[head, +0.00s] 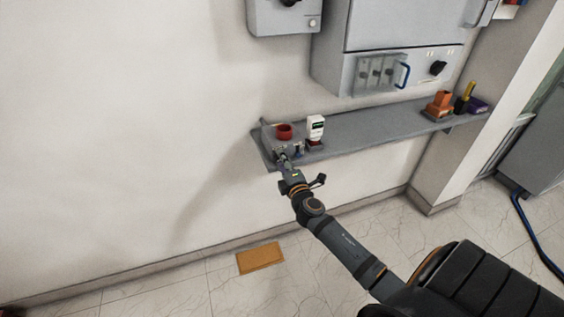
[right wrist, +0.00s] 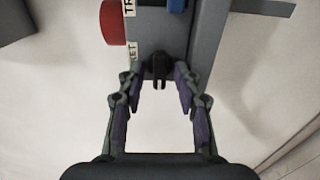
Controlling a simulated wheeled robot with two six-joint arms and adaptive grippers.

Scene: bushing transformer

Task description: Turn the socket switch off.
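A grey box (head: 268,140) with a red round part (head: 284,130) on top sits at the left end of the wall shelf. In the right wrist view the box (right wrist: 205,42) shows its red part (right wrist: 113,22), partly cut-off letter labels and a small black switch lever (right wrist: 157,72). My right gripper (head: 283,157) is at the front of the box. In the right wrist view its fingers (right wrist: 158,84) are open, one on each side of the black lever, with a gap visible around it. Whether this lever is the socket switch I cannot read. My left gripper is not in view.
The grey shelf (head: 375,124) also holds a white device (head: 316,127) close right of the box, and an orange holder (head: 440,104) farther right. Grey cabinets (head: 400,30) hang above. An orange-brown mat (head: 260,258) lies on the floor. The wall left of the shelf is bare.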

